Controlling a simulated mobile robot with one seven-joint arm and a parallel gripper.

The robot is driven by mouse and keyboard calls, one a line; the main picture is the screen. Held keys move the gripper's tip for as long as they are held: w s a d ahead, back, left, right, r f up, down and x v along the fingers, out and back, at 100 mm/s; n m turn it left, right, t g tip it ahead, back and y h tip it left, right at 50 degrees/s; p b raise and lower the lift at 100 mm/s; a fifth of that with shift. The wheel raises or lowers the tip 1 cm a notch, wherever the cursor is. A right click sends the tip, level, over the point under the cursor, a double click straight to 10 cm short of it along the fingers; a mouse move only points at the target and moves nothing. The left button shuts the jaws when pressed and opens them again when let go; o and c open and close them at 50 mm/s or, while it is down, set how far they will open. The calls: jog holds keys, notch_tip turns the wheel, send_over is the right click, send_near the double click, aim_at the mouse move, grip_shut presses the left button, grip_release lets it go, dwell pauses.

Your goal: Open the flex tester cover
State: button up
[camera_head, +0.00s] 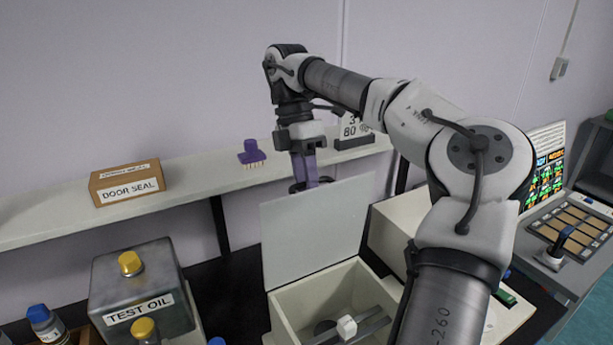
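An open-topped pale box (284,312), which looks like the flex tester, stands at the bottom centre. Its flat light-grey cover (315,232) stands roughly upright at the back edge, so the inside shows. Inside are a dark round part, a grey bar (366,328) and a small white block (347,326). My gripper (308,182) points down behind the cover's top edge. Its tips are partly hidden or hard to make out. I cannot tell whether it touches the cover or how far its fingers are apart.
A metal TEST OIL container (140,285) with yellow caps stands left. A control console (570,225) is at right. My arm hides part of the bench.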

jog(key=shift+s+d+r, duration=0.1)
jog(key=shift+s+r, duration=0.05)
jog(key=shift+r, duration=0.15)
jog(key=shift+d, duration=0.1)
